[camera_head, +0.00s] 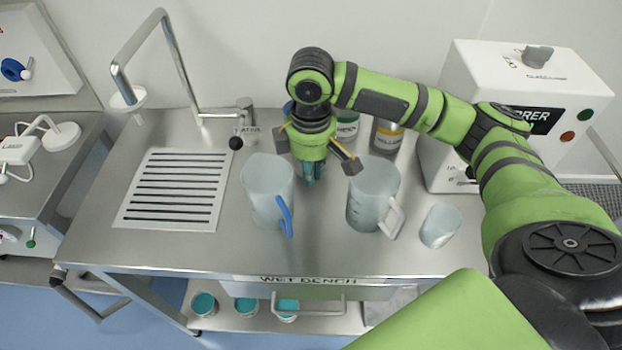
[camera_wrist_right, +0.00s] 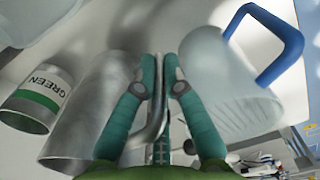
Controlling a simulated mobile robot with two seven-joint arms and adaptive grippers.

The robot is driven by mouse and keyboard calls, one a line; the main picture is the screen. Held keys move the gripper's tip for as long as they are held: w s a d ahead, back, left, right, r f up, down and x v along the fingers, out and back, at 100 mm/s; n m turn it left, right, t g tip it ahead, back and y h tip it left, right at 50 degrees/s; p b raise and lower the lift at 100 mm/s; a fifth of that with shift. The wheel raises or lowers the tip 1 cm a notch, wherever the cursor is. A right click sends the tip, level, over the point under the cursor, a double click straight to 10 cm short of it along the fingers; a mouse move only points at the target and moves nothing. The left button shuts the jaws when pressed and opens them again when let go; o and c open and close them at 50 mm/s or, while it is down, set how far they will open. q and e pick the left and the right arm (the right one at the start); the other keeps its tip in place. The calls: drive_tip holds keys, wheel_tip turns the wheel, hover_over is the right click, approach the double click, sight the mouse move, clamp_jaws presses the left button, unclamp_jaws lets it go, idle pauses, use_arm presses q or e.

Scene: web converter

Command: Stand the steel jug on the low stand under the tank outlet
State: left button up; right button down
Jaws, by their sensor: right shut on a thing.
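My right gripper (camera_head: 310,176) points down over the middle of the wet bench. In the right wrist view its teal fingers (camera_wrist_right: 160,72) are shut on the thin curved handle of the steel jug (camera_wrist_right: 90,112). The jug's grey metal body lies just left of the fingers there. In the head view I cannot make the jug out clearly beside the gripper and arm. I cannot pick out the low stand or the tank outlet in either view. My left gripper is not in view.
A blue-handled pitcher (camera_head: 268,190) stands left of the gripper; a white-handled pitcher (camera_head: 372,195) and a beaker (camera_head: 440,226) stand right. Green-label (camera_head: 347,128) and yellow-label (camera_head: 386,138) cans stand behind. A tall tap (camera_head: 175,50) and drain grille (camera_head: 175,190) are left.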

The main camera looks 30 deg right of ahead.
wheel_tip(320, 180, down, 3)
drive_tip(key=shift+s+f, duration=0.1)
drive_tip(key=shift+f, duration=0.3)
drive_tip(key=shift+p, duration=0.3)
drive_tip(key=c, duration=1.3)
unclamp_jaws()
drive_tip(key=shift+f, duration=0.1)
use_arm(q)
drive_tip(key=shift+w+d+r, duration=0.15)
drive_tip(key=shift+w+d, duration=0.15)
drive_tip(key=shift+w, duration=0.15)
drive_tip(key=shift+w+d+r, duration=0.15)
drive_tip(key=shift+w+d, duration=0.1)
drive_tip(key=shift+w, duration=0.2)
